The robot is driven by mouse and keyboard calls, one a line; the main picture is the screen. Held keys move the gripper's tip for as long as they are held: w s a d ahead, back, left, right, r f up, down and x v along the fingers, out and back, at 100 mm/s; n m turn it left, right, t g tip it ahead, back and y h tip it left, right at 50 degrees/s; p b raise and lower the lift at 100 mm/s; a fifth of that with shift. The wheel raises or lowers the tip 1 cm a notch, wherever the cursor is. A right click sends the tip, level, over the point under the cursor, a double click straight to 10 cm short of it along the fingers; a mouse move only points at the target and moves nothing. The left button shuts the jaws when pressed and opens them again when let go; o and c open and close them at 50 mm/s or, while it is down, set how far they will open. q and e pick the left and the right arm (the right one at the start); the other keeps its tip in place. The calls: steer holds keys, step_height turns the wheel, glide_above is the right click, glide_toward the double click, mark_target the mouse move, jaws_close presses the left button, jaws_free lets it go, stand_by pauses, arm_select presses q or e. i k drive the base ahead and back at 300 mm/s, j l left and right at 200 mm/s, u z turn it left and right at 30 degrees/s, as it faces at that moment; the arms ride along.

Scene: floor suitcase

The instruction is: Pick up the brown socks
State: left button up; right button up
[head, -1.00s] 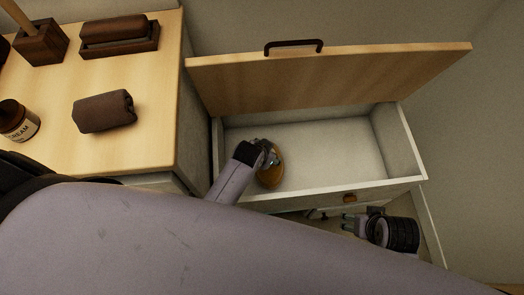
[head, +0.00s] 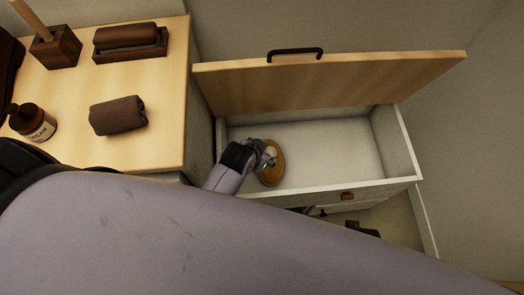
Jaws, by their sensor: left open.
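The brown socks (head: 118,116) are a rolled dark-brown bundle lying on the light wooden top, toward its right side. My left gripper (head: 268,156) is open, low inside the left part of the open drawer, well to the right of the socks. It is right at an oval wooden object with a pale patch (head: 272,172); its fingers partly cover that object, and I cannot tell if they touch it. A dark piece of what looks like my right gripper (head: 362,229) shows below the drawer front; my large lilac arm link hides the rest.
The wooden top (head: 165,70) also holds a brown block with a stick (head: 55,48), a dark tray with a brown roll (head: 130,42) and a cream bottle (head: 32,122). The drawer (head: 325,140) is otherwise empty. A wooden panel with a dark handle (head: 330,80) stands behind it.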

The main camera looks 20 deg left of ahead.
mark_target(119, 115)
steer(key=k, duration=1)
